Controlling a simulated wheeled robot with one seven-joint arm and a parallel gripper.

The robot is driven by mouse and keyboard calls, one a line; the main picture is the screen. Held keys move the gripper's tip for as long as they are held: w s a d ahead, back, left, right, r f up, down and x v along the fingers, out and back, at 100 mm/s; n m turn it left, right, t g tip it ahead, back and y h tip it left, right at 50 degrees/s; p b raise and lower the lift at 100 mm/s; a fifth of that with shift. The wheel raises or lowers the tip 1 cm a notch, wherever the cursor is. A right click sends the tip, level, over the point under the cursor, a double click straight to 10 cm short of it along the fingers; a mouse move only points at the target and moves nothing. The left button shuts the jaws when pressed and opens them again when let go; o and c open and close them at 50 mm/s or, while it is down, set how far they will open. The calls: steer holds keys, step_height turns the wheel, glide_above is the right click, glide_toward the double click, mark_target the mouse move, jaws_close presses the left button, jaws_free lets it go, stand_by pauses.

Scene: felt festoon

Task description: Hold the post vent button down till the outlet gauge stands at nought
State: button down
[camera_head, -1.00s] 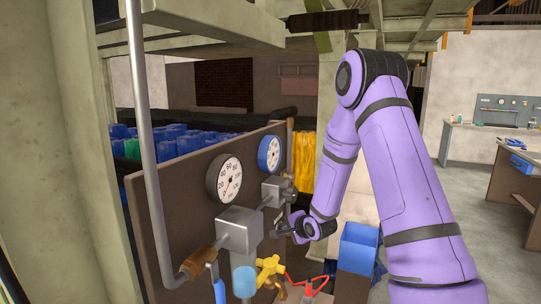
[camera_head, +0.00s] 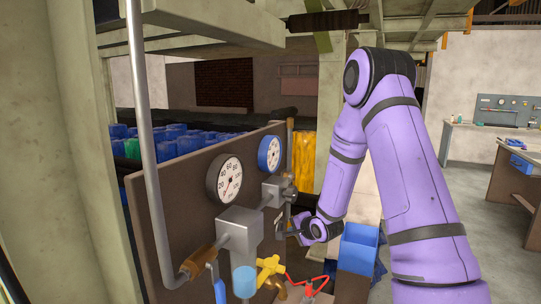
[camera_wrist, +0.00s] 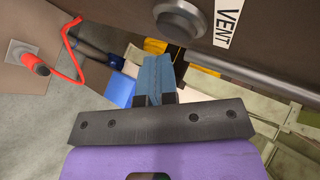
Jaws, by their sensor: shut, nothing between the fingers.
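The vent button (camera_wrist: 181,20) is a round grey cap at the top of the wrist view, beside a white VENT label (camera_wrist: 229,20). My gripper (camera_wrist: 154,64) is shut and empty, with its tips below the button in the picture and apart from it. In the head view my gripper (camera_head: 287,226) is in front of the panel, low and right of the grey valve boxes. A black-rimmed gauge (camera_head: 224,179) and a blue-rimmed gauge (camera_head: 269,154) are on the panel. I cannot tell which is the outlet gauge, and the blue one is too small to read.
A grey pipe (camera_head: 147,150) stands at the panel's left. Open floor lies to the right.

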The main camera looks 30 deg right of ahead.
steer(key=shift+d, duration=0.1)
steer(key=shift+s+d, duration=0.75)
steer(key=shift+s, duration=0.25)
steer(key=shift+s+d, duration=0.7)
steer(key=shift+s, duration=0.25)
